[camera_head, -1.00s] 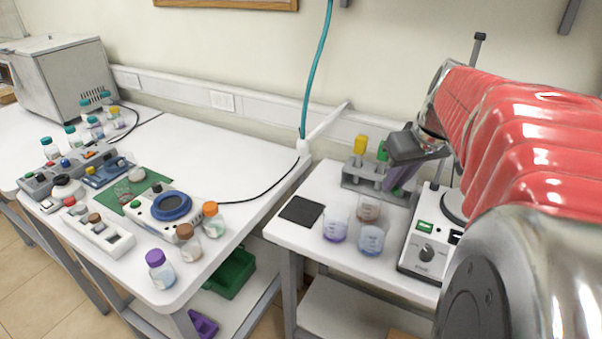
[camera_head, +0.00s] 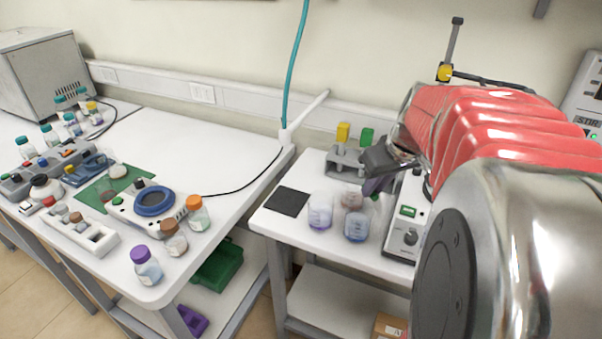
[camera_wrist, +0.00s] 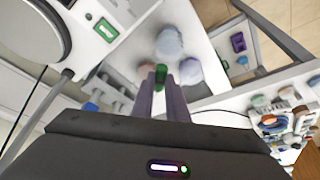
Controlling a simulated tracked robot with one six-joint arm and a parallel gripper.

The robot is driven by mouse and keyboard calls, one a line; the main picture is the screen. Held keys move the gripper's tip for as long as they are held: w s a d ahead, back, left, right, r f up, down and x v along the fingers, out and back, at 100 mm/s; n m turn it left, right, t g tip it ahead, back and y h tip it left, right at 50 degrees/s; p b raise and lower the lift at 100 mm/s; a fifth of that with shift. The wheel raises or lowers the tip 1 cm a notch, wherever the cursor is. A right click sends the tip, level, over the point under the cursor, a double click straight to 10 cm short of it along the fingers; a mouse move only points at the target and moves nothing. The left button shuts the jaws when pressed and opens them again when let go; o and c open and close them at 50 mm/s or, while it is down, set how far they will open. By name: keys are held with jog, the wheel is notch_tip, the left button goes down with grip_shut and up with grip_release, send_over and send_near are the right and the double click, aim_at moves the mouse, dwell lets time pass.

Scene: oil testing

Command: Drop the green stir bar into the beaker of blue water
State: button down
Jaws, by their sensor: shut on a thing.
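My gripper (camera_head: 374,188) is shut on the green stir bar (camera_wrist: 160,73), which shows between the purple fingertips (camera_wrist: 161,88) in the wrist view. In the head view the bar is mostly hidden; only a small green spot shows at the fingertips. The beaker of blue water (camera_head: 357,228) stands on the right table, front right in a group of beakers. It also shows in the wrist view (camera_wrist: 170,42), just beyond the stir bar. In the head view my gripper is above and behind this beaker, to its upper right.
A purple-tinted beaker (camera_head: 320,213) and a brownish beaker (camera_head: 352,196) stand close to the blue one. A grey rack (camera_head: 342,166) with yellow and green upright pieces is behind. A white stirrer (camera_head: 405,232) stands right. A black pad (camera_head: 287,201) lies left.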

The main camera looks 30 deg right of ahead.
jog(key=c, duration=1.7)
grip_release()
jog(key=shift+o, duration=0.2)
jog(key=v, duration=1.3)
jog(key=shift+r, duration=0.35)
